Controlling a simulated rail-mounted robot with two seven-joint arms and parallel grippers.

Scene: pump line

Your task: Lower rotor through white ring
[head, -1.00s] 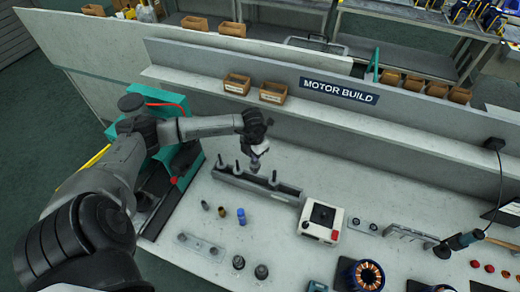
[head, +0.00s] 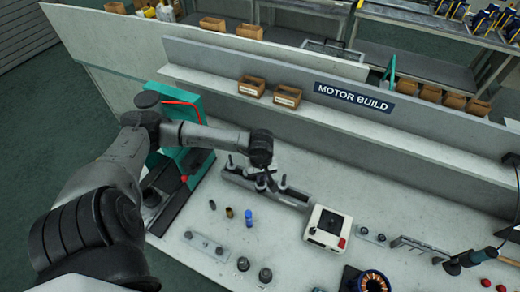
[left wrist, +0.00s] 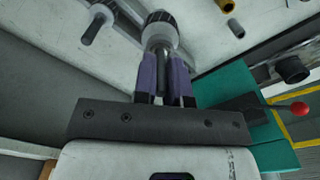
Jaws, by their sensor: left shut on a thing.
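My left gripper (head: 264,180) is low over the grey rack (head: 297,200) with upright dark posts. In the left wrist view its purple fingers (left wrist: 165,82) are shut on the grey shaft of the rotor (left wrist: 161,34), which has a pale body and a dark toothed end. In the head view the gripper mostly hides the rotor. I cannot tell whether the rotor touches the rack. I cannot pick out the white ring for certain.
A green press (head: 188,160) with a red knob stands left of the rack. Small cylinders, including a blue one (head: 249,218), stand in front. A white box (head: 327,228) is at the right, with a copper-wound stator (head: 373,282) nearer. Bare bench lies between.

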